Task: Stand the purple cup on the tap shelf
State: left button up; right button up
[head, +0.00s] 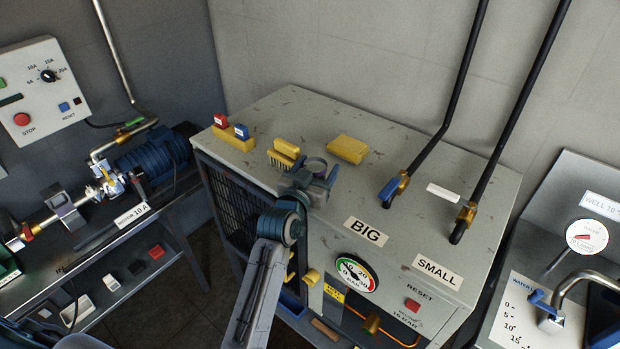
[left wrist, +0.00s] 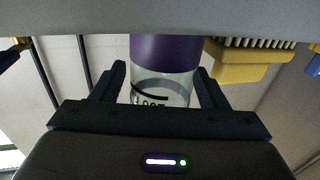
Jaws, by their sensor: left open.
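The purple cup (left wrist: 165,52) shows in the left wrist view, with a purple band and a clear part bearing dark print. Its purple end meets the grey cabinet top (head: 285,112). My left gripper (left wrist: 160,82) is open, with one finger on each side of the cup's clear part. In the head view the gripper (head: 308,185) is over the cabinet's front edge, and the cup's round rim (head: 314,163) shows just beyond it. A tap with a blue lever (head: 545,307) is at the far right. I cannot tell which surface is the tap shelf.
A yellow brush (head: 283,155) lies just left of the cup, and a yellow block (head: 347,149) lies behind it. A yellow holder (head: 231,136) with red and blue pieces is further left. Two black pipes (head: 455,85) with valves rise from the cabinet's right side.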

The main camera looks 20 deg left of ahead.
pick_arm(q)
jog(key=s+b, duration=0.3)
jog(key=s, duration=0.7)
jog(key=shift+s+a+b, duration=0.3)
jog(key=shift+s+a, duration=0.1)
jog(key=shift+a, duration=0.05)
jog(key=shift+o, duration=0.4)
jog(key=shift+s+f, duration=0.1)
jog(key=shift+s, duration=0.15)
jog(key=w, duration=0.1)
jog(key=w+f, duration=0.1)
jog(key=w, duration=0.2)
jog(key=shift+w+d+f, duration=0.2)
jog(key=shift+w+d, duration=0.1)
jog(key=shift+w, duration=0.1)
jog(key=w+p, duration=0.1)
jog(key=w, duration=0.2)
jog(key=w+p, duration=0.1)
jog(key=shift+w+r+p, duration=0.25)
jog(key=shift+w+p, duration=0.1)
jog(key=shift+w+f, duration=0.1)
jog(key=shift+w, duration=0.2)
jog(key=shift+s, duration=0.1)
jog(key=shift+c, duration=0.6)
jog(key=c, duration=1)
